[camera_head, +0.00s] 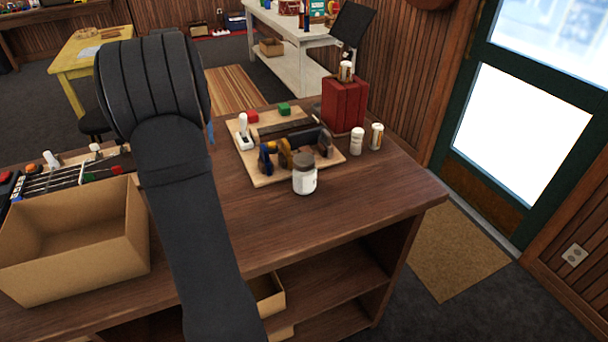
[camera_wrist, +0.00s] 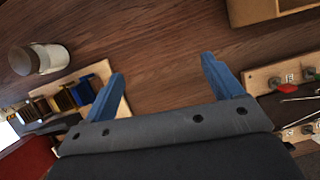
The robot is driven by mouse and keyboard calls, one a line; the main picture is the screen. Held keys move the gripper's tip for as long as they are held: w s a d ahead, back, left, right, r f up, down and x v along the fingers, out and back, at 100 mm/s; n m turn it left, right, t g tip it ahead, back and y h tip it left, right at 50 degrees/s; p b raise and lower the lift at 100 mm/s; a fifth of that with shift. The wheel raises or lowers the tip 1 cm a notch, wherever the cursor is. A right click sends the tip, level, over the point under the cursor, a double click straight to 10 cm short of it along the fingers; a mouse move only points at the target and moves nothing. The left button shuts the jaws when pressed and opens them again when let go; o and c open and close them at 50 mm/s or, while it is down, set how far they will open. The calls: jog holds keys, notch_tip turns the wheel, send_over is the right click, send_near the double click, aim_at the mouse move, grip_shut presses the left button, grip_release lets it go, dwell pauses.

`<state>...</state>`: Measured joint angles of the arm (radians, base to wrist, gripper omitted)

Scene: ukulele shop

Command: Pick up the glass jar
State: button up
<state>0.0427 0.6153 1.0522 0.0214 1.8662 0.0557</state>
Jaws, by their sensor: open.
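The glass jar (camera_head: 304,180), pale with a grey-brown lid, stands upright on the wooden workbench, at the front edge of a light tool board. In the wrist view the jar (camera_wrist: 52,58) is at the upper left, beyond and to the left of my fingers. My gripper (camera_wrist: 163,68) is open and empty, its two blue fingers spread over bare bench wood. It is apart from the jar. In the head view my dark arm hides nearly all of the gripper.
The tool board (camera_head: 263,178) holds clamps and small blocks. A red case (camera_head: 344,105) and two small bottles (camera_head: 357,141) (camera_head: 376,137) stand right of it. An open cardboard box (camera_head: 75,250) and an instrument neck (camera_head: 65,180) are at left. The bench front near the jar is clear.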

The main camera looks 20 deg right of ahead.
jog(key=s+d+r+m+t+h, duration=0.1)
jog(key=s+d+r+m+t, duration=0.15)
jog(key=d, duration=0.35)
jog(key=s+d+r+m+t, duration=0.1)
jog(key=s+d+m+t, duration=0.1)
jog(key=s+d, duration=0.3)
jog(key=m+t+h, duration=0.3)
send_near(304, 170)
jog(key=x, duration=0.4)
jog(key=w+x, duration=0.1)
jog(key=x, duration=0.8)
jog(key=shift+w+d, duration=0.1)
jog(key=shift+w, duration=0.3)
jog(key=shift+r, duration=0.1)
jog(key=c, duration=1.4)
jog(key=shift+c, duration=0.2)
